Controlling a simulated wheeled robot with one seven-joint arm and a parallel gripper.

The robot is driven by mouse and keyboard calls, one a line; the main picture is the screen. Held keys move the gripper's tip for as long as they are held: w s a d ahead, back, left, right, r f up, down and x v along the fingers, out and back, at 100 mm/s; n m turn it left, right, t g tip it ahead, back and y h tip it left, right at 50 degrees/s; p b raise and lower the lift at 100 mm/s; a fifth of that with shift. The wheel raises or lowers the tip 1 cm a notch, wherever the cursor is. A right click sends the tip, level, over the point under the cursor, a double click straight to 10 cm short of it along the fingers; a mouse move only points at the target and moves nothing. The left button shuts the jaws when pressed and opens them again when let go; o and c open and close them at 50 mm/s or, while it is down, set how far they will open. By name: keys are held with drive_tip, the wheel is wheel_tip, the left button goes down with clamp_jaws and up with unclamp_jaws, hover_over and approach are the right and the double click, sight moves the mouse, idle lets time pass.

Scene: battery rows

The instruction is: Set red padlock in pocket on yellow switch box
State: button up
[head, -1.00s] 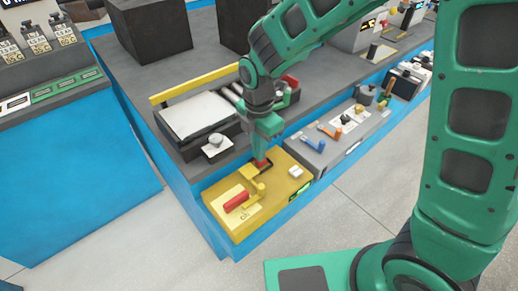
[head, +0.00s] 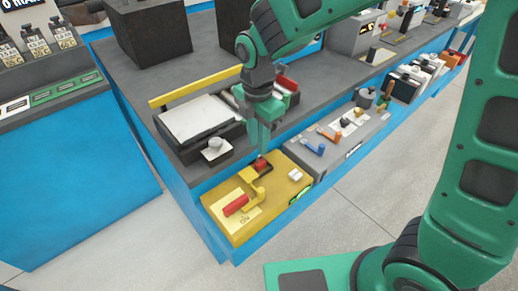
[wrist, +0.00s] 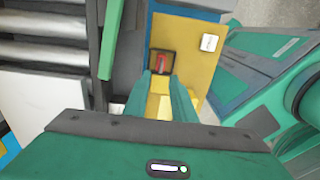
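The red padlock (head: 261,164) sits in the dark square pocket near the back of the yellow switch box (head: 277,203). In the wrist view the red padlock (wrist: 163,62) shows inside the dark-rimmed pocket (wrist: 152,64), just beyond my fingertips. My gripper (head: 263,150) points down just above the padlock, apart from it as far as I can tell. In the wrist view the two fingers of my gripper (wrist: 161,77) are spread, with yellow surface showing between them and nothing held. Whether the padlock is fully seated cannot be told.
The box also bears a yellow lever (head: 258,191), a red handle (head: 236,205) and a white block (head: 295,175). A grey panel with coloured levers (head: 335,140) stands to the right. A roller unit with a white plate (head: 200,120) and yellow rail (head: 195,86) lies behind.

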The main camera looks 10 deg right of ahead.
wheel_tip(320, 180, up, 7)
idle(0.3)
drive_tip(key=shift+d+f, duration=0.1)
drive_tip(key=s+d+r+m, duration=0.1)
drive_tip(key=s+d+m, duration=0.2)
drive_tip(key=d+m, duration=0.7)
drive_tip(key=s+d+r+m, duration=0.15)
drive_tip(key=d+m, duration=0.35)
drive_tip(key=d, duration=0.8)
drive_tip(key=s+d+f+m, duration=0.2)
drive_tip(key=s+d+m, duration=1)
drive_tip(key=s+m, duration=0.4)
drive_tip(key=shift+s+d, duration=0.2)
drive_tip(key=shift+f, duration=0.1)
